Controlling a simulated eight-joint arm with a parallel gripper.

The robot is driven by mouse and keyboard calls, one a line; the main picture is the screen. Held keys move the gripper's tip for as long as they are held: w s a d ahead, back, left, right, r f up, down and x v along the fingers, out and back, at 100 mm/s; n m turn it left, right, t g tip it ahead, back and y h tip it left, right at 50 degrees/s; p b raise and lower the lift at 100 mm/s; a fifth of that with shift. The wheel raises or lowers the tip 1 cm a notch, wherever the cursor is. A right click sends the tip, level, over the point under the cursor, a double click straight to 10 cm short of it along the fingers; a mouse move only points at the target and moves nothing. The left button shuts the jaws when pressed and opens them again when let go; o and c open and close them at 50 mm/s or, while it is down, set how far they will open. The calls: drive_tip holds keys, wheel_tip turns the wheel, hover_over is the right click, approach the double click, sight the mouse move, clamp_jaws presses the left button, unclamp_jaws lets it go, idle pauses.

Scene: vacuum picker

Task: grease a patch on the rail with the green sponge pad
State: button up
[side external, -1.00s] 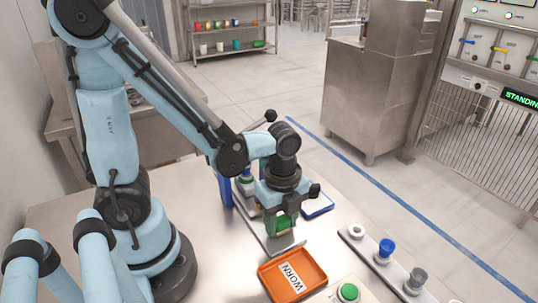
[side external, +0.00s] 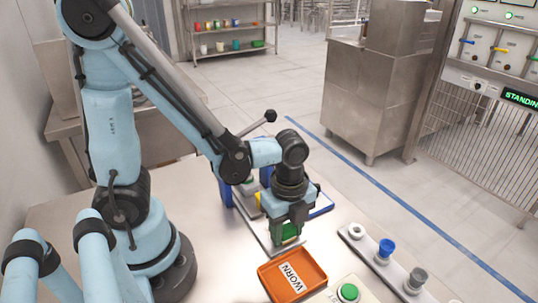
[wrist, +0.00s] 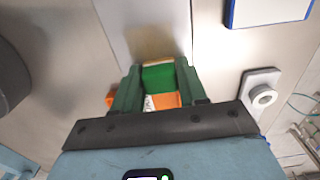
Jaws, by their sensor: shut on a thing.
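My gripper (side external: 287,235) is shut on the green sponge pad, low over the near end of the grey metal rail (side external: 266,241). In the wrist view the green sponge pad (wrist: 158,78) sits between the two green fingers of my gripper (wrist: 158,90), with a tan edge along its far side. The rail also shows in the wrist view as a grey strip (wrist: 158,28) beyond the pad.
An orange tray (side external: 316,270) labelled WORN lies just in front of the rail. A strip with white, blue and grey knobs (side external: 398,274) lies to the right. A blue-edged white tray (wrist: 268,10) and blue posts are behind my gripper.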

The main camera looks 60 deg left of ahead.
sight(285, 232)
drive_tip(key=shift+d, duration=0.5)
drive_tip(key=shift+s, duration=0.4)
drive_tip(key=shift+s+a, duration=0.1)
drive_tip(key=shift+a, duration=0.2)
drive_tip(key=shift+a+f, duration=0.1)
drive_tip(key=shift+a, duration=2.95)
drive_tip(key=shift+d, duration=2)
drive_tip(key=shift+d+r, duration=0.2)
drive_tip(key=shift+d, duration=1.25)
drive_tip(key=shift+a+r, duration=0.15)
drive_tip(key=shift+r, duration=3.7)
